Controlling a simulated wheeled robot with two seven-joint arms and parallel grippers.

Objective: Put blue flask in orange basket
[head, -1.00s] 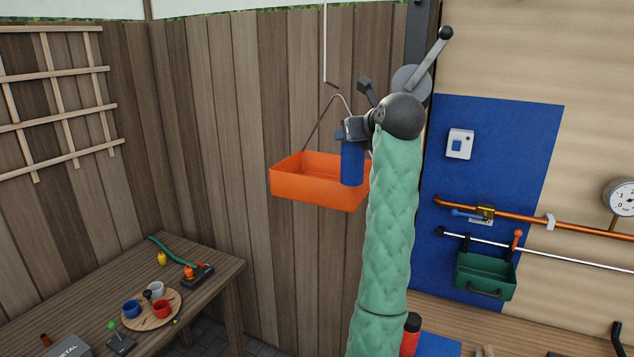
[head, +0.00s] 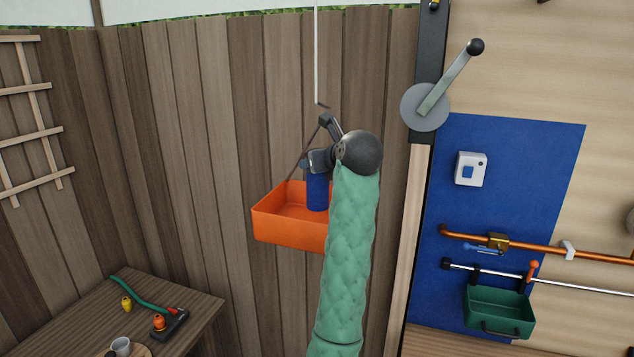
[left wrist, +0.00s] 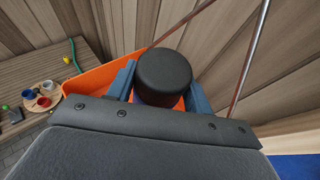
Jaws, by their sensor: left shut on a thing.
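The blue flask (head: 318,192) hangs upright from my left gripper (head: 314,163) in the head view. Its lower part overlaps the inside of the orange basket (head: 288,232); I cannot tell whether it touches the basket's floor. My left gripper is shut on the flask near its top. In the left wrist view, the flask's black cap (left wrist: 164,72) sits between the two blue-grey fingers (left wrist: 160,90), with the orange basket (left wrist: 90,90) around and below. My sleeved left arm hides the basket's right end. My right gripper is not in view.
The basket hangs by a handle below a white rod (head: 316,60), in front of the wooden fence (head: 200,140). A wall crank (head: 425,106) and a green bin (head: 499,312) are at the right. A table (head: 190,305) with small items stands lower left.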

